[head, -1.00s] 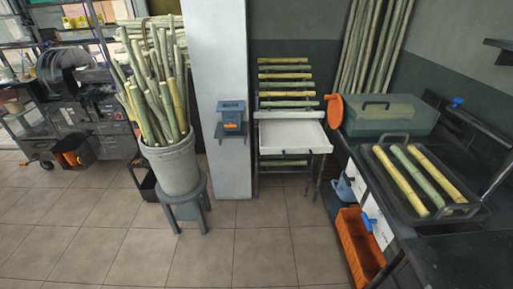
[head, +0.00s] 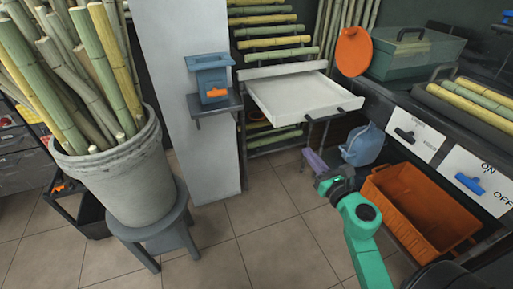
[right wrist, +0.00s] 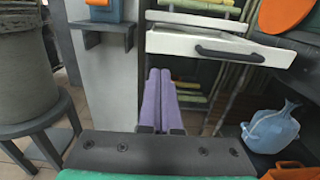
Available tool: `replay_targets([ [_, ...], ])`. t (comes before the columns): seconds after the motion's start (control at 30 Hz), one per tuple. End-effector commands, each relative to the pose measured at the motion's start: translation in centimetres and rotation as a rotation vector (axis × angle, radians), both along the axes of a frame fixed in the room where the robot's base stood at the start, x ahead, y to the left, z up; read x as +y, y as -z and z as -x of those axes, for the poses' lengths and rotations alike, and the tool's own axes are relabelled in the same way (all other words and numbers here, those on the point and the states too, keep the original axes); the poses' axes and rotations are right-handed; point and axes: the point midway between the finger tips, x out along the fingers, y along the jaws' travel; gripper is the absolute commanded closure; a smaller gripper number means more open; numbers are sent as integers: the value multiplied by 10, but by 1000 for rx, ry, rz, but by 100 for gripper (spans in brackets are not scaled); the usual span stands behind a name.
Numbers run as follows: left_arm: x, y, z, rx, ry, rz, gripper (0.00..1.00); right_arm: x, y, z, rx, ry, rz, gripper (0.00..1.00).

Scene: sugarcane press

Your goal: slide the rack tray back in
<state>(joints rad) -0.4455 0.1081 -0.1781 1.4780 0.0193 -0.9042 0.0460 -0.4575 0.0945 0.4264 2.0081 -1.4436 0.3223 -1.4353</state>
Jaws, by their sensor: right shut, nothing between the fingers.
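The white rack tray (head: 300,97) sticks out of the front of the rack (head: 243,125), pulled well out. A dark bar handle (right wrist: 230,53) runs along its front face in the right wrist view, where the tray front (right wrist: 190,44) spans the upper part. My right gripper (head: 312,160) has purple fingers and is in front of and below the tray, apart from it. Its fingers (right wrist: 158,80) are shut together with nothing between them, pointing toward the space under the tray's front. My left gripper is not in view.
Cane pieces (head: 268,42) lie on rack levels above and below the tray. A grey pillar (head: 185,110) stands left of the rack. A cane bucket (head: 120,175) on a stool is at left.

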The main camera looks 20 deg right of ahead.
Motion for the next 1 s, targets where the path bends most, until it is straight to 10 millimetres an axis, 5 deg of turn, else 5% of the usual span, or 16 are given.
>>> replay_targets([
  [0.6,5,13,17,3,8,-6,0,-2,-5,-120,-2,1,-9,100],
  [1.0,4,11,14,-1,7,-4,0,-3,-4,-137,1,1,-7,100],
])
